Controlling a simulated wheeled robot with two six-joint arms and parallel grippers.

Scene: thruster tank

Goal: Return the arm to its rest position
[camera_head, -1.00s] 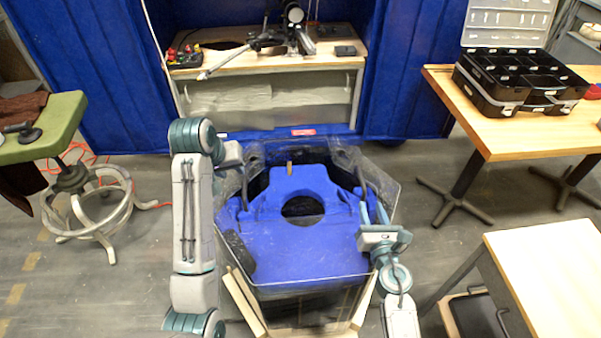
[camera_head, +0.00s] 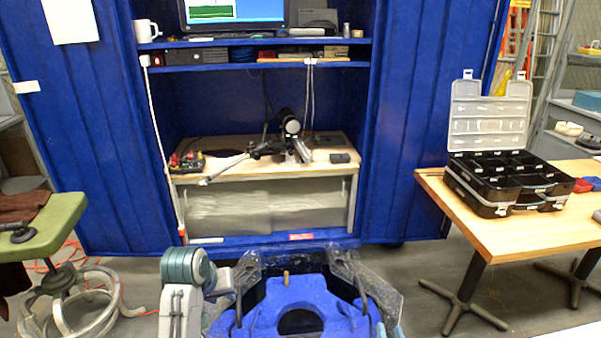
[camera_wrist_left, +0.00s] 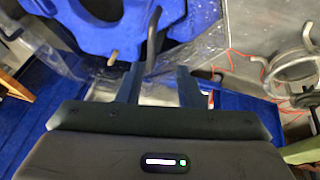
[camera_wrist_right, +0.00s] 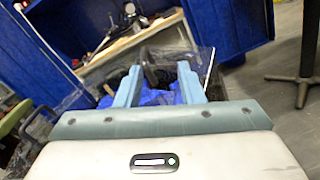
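The blue thruster piece (camera_head: 290,303) with a round hole sits inside a clear-walled tank (camera_head: 385,290) at the bottom of the head view. My left arm stands at the tank's left side; its gripper is hard to make out in the head view. In the left wrist view my left gripper (camera_wrist_left: 160,68) has its two dark fingers apart, with a dark curved rod (camera_wrist_left: 152,40) showing between and beyond them. In the right wrist view my right gripper (camera_wrist_right: 160,66) has its light-blue fingers apart, with a dark handle-like bar (camera_wrist_right: 149,66) beyond. Contact cannot be told.
A workbench (camera_head: 325,168) stands in the blue cabinet behind the tank. A wooden table (camera_head: 500,235) with an open black case (camera_head: 505,185) is on the right. A green stool (camera_head: 50,225) is on the left. Floor shows between tank and table.

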